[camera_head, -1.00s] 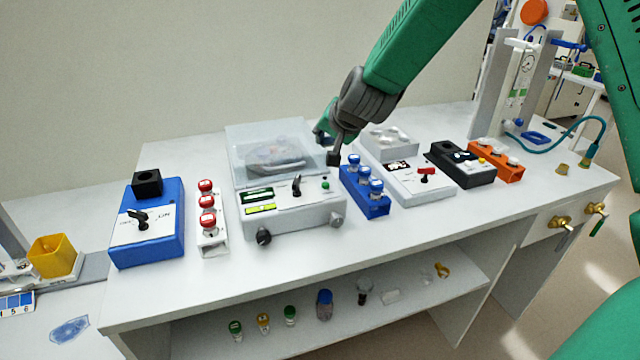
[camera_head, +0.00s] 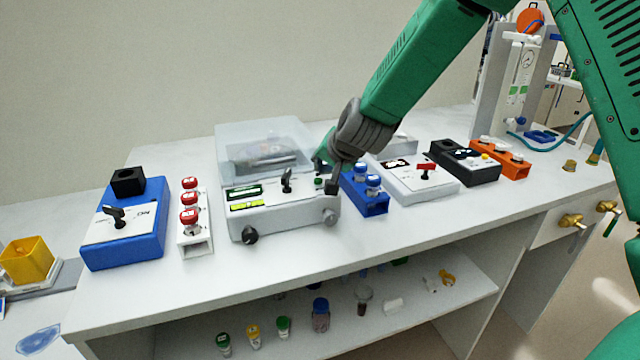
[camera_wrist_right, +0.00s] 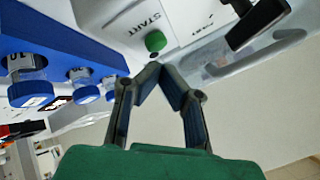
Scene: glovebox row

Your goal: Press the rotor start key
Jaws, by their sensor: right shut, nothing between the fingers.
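The rotor start key is a round green button (camera_head: 318,182) on the sloped front panel of the grey-white centrifuge (camera_head: 280,217). In the right wrist view the green key (camera_wrist_right: 155,40) sits beside the printed word START. My right gripper (camera_head: 333,187) is shut and empty, pointing down just right of the key. In the right wrist view its closed fingertips (camera_wrist_right: 154,68) are just below the key in the picture. The key is uncovered there, and I see no contact. My left gripper is not in view.
A black switch lever (camera_head: 287,180) stands left of the key. A blue rack (camera_head: 368,204) with blue-capped vials is close on the right. The centrifuge's clear lid (camera_head: 262,135) is behind. White-rack red-capped vials (camera_head: 190,208) and a blue box (camera_head: 125,235) stand left.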

